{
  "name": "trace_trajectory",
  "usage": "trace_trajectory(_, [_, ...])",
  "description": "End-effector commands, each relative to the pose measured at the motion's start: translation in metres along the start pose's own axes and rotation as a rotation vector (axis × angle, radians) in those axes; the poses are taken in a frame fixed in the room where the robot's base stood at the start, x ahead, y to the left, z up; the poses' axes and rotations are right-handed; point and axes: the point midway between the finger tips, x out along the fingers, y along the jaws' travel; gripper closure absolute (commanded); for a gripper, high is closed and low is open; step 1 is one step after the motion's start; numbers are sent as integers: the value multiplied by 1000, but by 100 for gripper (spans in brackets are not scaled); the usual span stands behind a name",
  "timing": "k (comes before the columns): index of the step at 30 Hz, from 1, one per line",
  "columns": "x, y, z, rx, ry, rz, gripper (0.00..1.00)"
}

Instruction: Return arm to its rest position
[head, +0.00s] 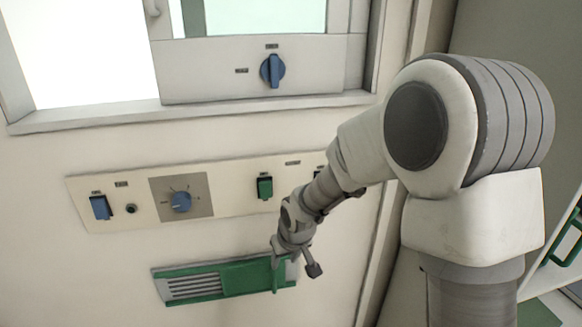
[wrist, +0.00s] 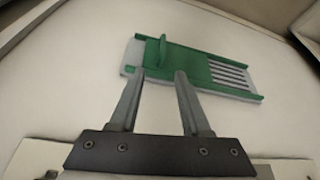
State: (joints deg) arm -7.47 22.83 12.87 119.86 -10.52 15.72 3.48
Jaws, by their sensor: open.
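My arm reaches from the right side of the head view toward the furnace front. My gripper (head: 295,268) is at its end, in front of the right end of a green sliding vent cover (head: 245,276). In the wrist view my gripper (wrist: 158,75) shows two separated fingers with nothing between them. The green cover (wrist: 185,62) lies beyond the fingertips, with its upright tab (wrist: 163,48) just above them. I cannot tell whether a fingertip touches the cover. Grey slats (wrist: 229,74) show beside the cover.
Above the vent, a control panel carries a blue switch (head: 101,207), a blue dial (head: 181,202) and a green switch (head: 265,187). A larger blue knob (head: 272,70) sits higher up. A green-handled thing (head: 566,240) stands at the right edge, beyond my arm.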

Motion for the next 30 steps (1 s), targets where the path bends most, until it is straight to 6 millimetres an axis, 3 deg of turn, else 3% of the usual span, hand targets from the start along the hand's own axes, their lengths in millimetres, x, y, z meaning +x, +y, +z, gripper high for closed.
trace_trajectory(5, [-38,17,3,25,11,42,53])
trace_trajectory(11, [-109,44,23,88,24,112,53])
trace_trajectory(21, [-212,65,84,220,49,184,53])
trace_trajectory(30, [-270,61,149,333,80,194,53])
